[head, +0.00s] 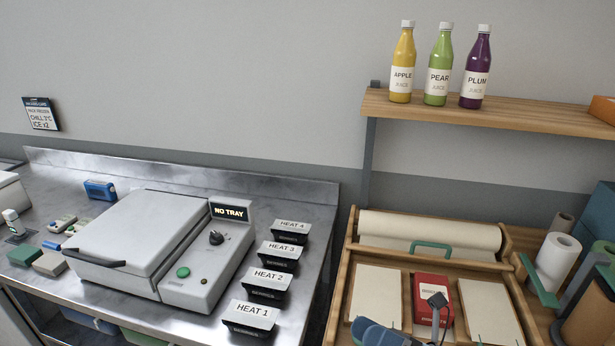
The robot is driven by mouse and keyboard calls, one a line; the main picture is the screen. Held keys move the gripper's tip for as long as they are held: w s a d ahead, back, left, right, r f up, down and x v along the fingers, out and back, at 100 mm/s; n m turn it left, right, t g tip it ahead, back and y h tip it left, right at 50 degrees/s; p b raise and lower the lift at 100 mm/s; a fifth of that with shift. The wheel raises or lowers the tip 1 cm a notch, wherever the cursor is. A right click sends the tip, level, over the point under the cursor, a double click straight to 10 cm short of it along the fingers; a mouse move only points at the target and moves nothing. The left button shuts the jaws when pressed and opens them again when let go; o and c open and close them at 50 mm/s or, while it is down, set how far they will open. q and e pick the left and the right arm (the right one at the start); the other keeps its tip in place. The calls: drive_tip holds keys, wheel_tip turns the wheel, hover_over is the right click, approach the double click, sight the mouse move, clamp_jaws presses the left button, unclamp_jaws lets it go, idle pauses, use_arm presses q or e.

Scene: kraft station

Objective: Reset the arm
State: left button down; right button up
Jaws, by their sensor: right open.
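A grey sealing machine (150,235) stands left on the metal counter, beside several dark HEAT trays (267,284). Juice bottles (438,70) stand on the shelf (490,112).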

drive_tip(key=d+f+m+t+h+p, duration=0.1)
drive_tip(key=d+f+m+t+h, duration=0.4)
drive_tip(key=m, duration=0.8)
drive_tip(key=d+f+m+t+h+p, duration=0.2)
drive_tip(key=f+m+t+h, duration=0.2)
drive_tip(key=f+m+h, duration=0.6)
drive_tip(key=s+d+f+m+g+h+p, duration=0.1)
drive_tip(key=s+d+f+m+g+h, duration=0.1)
drive_tip(key=s+f+m+g, duration=0.4)
drive_tip(key=s+f+m, duration=0.3)
drive_tip(key=s+m, duration=0.2)
drive_tip(key=m, duration=0.2)
drive_tip(key=shift+s+d+f+h, duration=0.25)
drive_tip(key=shift+d+f+h, duration=0.05)
drive_tip(key=shift+d, duration=0.1)
